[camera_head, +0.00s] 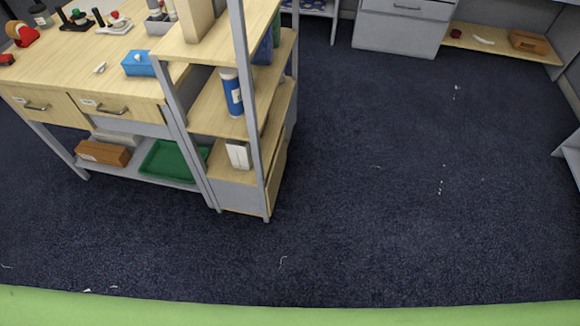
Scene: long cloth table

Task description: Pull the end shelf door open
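The end shelf (245,130) stands at the right end of the wooden workbench, with grey posts and light wood boards. Its lowest section is a closed box with a wooden panel (278,172) on the right-hand side, seen at a steep angle. This panel looks shut; I cannot make out a handle or tell surely that it is the door. Neither of my grippers is in view.
A blue bottle (232,92) and a white box (238,155) stand on the shelf. The workbench (85,62) lies left, with a green tray (170,160) below. Dark carpet (400,190) is open to the right. A green band (290,315) crosses the bottom.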

